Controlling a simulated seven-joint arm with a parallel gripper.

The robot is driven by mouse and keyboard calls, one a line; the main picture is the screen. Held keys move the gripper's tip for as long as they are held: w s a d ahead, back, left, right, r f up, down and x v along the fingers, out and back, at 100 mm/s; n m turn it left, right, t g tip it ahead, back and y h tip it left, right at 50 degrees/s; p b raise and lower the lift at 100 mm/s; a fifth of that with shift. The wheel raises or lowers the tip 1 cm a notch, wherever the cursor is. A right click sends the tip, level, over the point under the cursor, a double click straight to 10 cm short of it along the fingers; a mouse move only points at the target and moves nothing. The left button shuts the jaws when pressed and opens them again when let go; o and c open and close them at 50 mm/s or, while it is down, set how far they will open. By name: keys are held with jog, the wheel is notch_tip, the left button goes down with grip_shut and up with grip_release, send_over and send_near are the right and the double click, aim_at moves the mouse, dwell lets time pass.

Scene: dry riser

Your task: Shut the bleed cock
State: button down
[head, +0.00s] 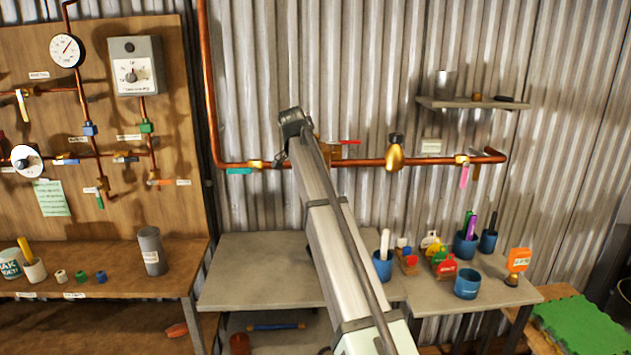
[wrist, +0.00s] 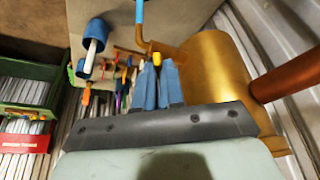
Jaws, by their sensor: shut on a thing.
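My gripper (wrist: 158,68) has its two blue fingers close together in the wrist view. A small yellow part (wrist: 157,59) shows between the fingertips; it seems to be the handle of the bleed cock, though most of it is hidden. A large brass body (wrist: 222,65) stands just right of the fingers, with a copper pipe (wrist: 285,80) leaving it to the right. A thin brass elbow with a blue end (wrist: 139,12) rises above the fingers. In the head view my arm reaches the wall pipe (head: 430,161) and hides the fingers and what they hold.
Along the wall pipe sit a teal lever (head: 240,171), a red lever (head: 346,142), a brass fitting (head: 394,155) and a pink lever (head: 464,176). A grey bench (head: 255,275) with cups and tags stands below. A wooden gauge board (head: 60,115) is at left.

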jog(key=shift+w+m, duration=0.1)
jog(key=shift+m, duration=0.5)
jog(key=shift+g, duration=0.3)
jog(key=c, duration=1.2)
grip_release()
jog(key=shift+c, duration=0.2)
jog(key=shift+r, duration=0.15)
jog(key=v, duration=1.3)
jog(key=shift+a+r, duration=0.2)
jog(key=shift+a, duration=0.15)
jog(key=shift+c, duration=0.4)
